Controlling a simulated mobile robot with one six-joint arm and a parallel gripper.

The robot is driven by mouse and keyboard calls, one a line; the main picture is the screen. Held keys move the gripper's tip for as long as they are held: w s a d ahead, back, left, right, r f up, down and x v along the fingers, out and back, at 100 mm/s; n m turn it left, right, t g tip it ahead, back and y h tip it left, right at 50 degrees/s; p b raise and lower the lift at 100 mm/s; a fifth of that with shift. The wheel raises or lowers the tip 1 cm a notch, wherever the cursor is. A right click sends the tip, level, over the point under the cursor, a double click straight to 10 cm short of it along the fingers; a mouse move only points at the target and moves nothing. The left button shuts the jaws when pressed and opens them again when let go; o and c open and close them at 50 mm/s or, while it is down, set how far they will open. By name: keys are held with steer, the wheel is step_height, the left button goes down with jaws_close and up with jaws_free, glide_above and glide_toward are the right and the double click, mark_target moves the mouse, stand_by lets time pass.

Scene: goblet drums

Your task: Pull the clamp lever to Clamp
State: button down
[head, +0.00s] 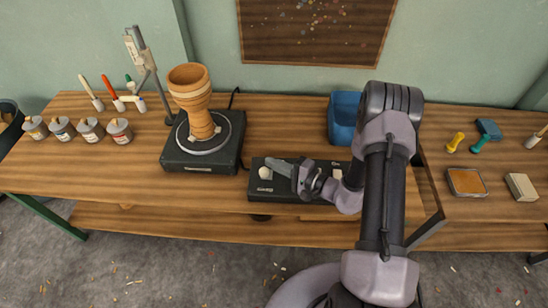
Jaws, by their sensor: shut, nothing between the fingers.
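A goblet drum body (193,100) of banded wood stands upright on a black turntable unit (172,162) with a round grey plate. A black control box (262,190) sits to its right near the bench's front edge. A pale round knob (265,173) shows at the box's left end, and a pale part (337,173) shows towards its right. I cannot tell which of these is the clamp lever; the labels are too small to read. My gripper (270,163) is shut and empty over the left half of the box, close to the knob. It hides the middle of the box, and contact is unclear.
A blue bin (344,118) stands behind my arm. Several paint pots (90,130) and brushes (92,94) are at the left, near a stand (150,72). A second bench at right holds an orange-topped tray (466,182) and a pale block (521,187).

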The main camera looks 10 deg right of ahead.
steer(key=shift+s+a+f+b, duration=0.15)
steer(key=shift+s+f+b, duration=0.1)
steer(key=shift+s, duration=0.15)
steer(key=shift+s+a+f+b, duration=0.1)
steer(key=shift+s+b, duration=0.15)
steer(key=shift+s, duration=0.15)
steer(key=shift+s+a+f, duration=0.1)
steer(key=shift+s, duration=0.1)
steer(key=shift+s+a+f, duration=0.15)
steer(key=shift+s+f, duration=0.05)
steer(key=shift+s, duration=0.05)
steer(key=s+d, duration=0.1)
steer(key=d, duration=0.2)
steer(key=s+d+p, duration=0.1)
steer(key=d, duration=0.2)
steer(key=s+d+p, duration=0.1)
steer(key=d, duration=0.2)
steer(key=shift+s+d, duration=0.1)
